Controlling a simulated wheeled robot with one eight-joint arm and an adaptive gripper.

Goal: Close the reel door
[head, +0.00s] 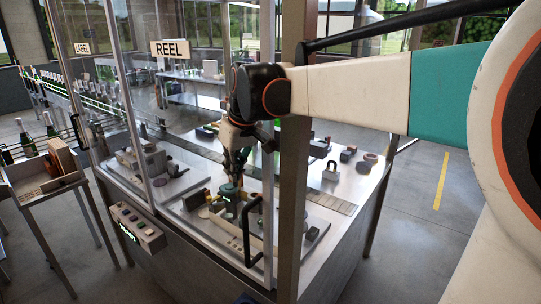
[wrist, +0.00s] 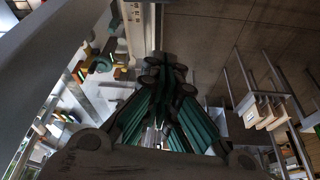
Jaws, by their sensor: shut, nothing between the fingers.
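The reel door (head: 200,110) is a tall clear panel in a thin metal frame, under a REEL sign (head: 170,48). Its black bar handle (head: 252,230) is low by its right edge. That edge looks close to the grey corner post (head: 291,150); I cannot tell whether a small gap remains. My gripper (head: 230,188) points down, left of and above the handle in the picture. It appears to be in front of the panel. In the wrist view my gripper (wrist: 163,62) has its green fingers together with nothing between them. I see no contact with the handle.
Tools and small parts lie on the steel bench (head: 340,205) behind the panel. A button box (head: 137,228) juts from the bench front. A side table (head: 45,185) with a crate stands at the left, and shows at the right in the wrist view (wrist: 262,112). Floor between is clear.

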